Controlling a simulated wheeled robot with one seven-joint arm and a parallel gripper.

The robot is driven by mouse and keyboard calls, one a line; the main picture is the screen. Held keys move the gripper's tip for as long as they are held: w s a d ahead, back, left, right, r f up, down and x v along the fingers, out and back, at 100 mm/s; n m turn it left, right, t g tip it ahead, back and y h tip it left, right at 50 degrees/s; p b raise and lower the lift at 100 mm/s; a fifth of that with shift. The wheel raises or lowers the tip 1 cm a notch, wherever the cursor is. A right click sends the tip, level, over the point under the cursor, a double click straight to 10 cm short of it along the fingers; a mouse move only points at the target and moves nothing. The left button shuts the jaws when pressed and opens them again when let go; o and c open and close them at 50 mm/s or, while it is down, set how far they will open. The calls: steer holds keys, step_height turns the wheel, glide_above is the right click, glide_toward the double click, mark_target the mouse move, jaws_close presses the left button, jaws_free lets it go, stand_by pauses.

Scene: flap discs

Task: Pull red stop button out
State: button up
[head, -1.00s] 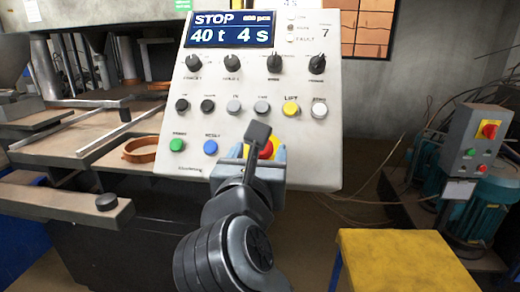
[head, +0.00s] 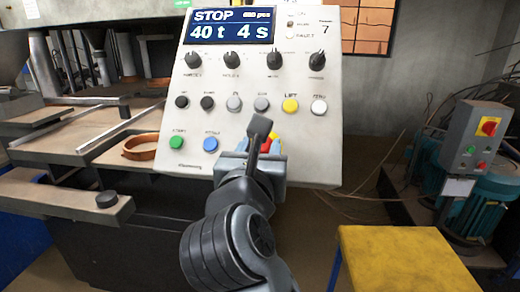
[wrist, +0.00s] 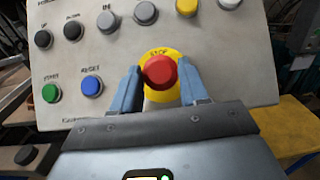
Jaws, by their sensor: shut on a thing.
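The red stop button (wrist: 160,70) sits in front of a yellow disc marked STOP (wrist: 168,54) on the lower part of the control panel, in the wrist view. In the head view only a bit of the red button (head: 265,145) shows behind my wrist. My gripper (wrist: 162,78) has one blue finger on each side of the red head and is shut on it. In the head view my gripper (head: 262,146) is in front of the panel's lower edge, with its fingers partly hidden by my wrist parts.
The tilted control panel (head: 240,112) has knobs, a green button (head: 176,143), a blue button (head: 211,144) and a display (head: 231,26) reading STOP, 40 t, 4 s. A yellow table (head: 400,262) stands at lower right. A grey switch box (head: 474,142) stands at far right.

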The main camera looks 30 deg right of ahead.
jaws_close()
steer(key=shift+s+a+r+p, duration=0.35)
steer(key=shift+s+r+p, duration=0.15)
steer(key=shift+p, duration=0.2)
steer(key=o, duration=1.1)
jaws_free()
steer(key=shift+c, duration=0.2)
steer(key=b+v, duration=0.1)
steer(key=v, duration=0.7)
